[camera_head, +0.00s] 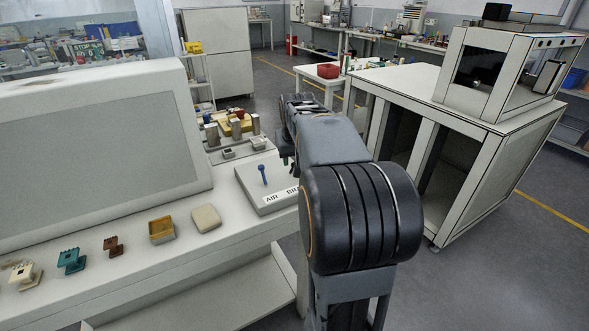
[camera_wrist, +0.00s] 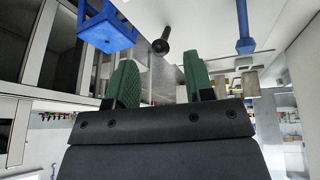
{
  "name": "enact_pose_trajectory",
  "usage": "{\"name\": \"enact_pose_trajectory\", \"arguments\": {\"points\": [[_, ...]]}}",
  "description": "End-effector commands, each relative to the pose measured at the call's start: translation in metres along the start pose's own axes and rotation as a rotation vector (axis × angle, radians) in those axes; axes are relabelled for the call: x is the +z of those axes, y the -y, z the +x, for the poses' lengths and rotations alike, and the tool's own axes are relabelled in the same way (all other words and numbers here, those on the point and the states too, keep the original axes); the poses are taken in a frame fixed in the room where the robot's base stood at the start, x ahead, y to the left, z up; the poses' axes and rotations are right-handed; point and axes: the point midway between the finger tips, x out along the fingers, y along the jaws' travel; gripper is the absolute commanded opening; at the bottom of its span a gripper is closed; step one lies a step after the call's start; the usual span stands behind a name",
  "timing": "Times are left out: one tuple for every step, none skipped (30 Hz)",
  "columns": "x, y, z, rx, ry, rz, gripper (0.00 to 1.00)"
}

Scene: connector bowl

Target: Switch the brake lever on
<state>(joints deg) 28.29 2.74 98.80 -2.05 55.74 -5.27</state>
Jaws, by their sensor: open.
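The brake lever (camera_head: 263,174) is a short blue stick with a rounded top. It stands nearly upright on a light grey box (camera_head: 254,190) on the bench. The box's front label begins "AIR BRA"; my arm hides the rest. My gripper (camera_wrist: 160,84) shows in the wrist view with its two green fingers apart and nothing between them. In the head view my arm reaches forward just right of the box and mostly hides the gripper.
A tan block (camera_head: 206,218), a yellowish open box (camera_head: 162,230) and small connectors (camera_head: 71,260) line the bench front. A fixture with metal posts (camera_head: 238,128) stands behind the lever box. A large panel (camera_head: 90,150) rises at left. A white cabinet (camera_head: 487,165) stands at right.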

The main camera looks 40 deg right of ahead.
Motion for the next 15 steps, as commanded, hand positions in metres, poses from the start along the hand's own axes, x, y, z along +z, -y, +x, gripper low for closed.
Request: {"name": "enact_pose_trajectory", "arguments": {"points": [[0.001, 0.0, 0.011, 0.0, 0.002, 0.0, 0.48], [0.001, 0.0, 0.016, 0.0, 0.003, 0.0, 0.48], [0.001, 0.0, 0.021, 0.0, 0.001, 0.0, 0.48], [0.001, 0.0, 0.025, 0.0, 0.001, 0.0, 0.48], [0.001, 0.0, 0.029, 0.0, 0.001, 0.0, 0.48], [0.001, 0.0, 0.033, 0.0, 0.002, 0.0, 0.48], [0.0, 0.0, 0.036, 0.0, 0.001, 0.0, 0.48], [0.0, 0.0, 0.038, 0.0, 0.0, 0.0, 0.48], [0.0, 0.0, 0.041, 0.0, 0.0, 0.0, 0.48], [0.0, 0.0, 0.043, 0.0, 0.0, 0.0, 0.48], [0.0, 0.0, 0.045, 0.0, 0.0, 0.0, 0.48], [0.0, 0.0, 0.046, 0.0, 0.0, 0.0, 0.48], [0.0, 0.0, 0.048, 0.0, 0.0, 0.0, 0.48], [0.0, 0.0, 0.048, 0.0, 0.0, 0.0, 0.48], [0.0, 0.0, 0.049, 0.0, 0.0, 0.0, 0.48]]}}
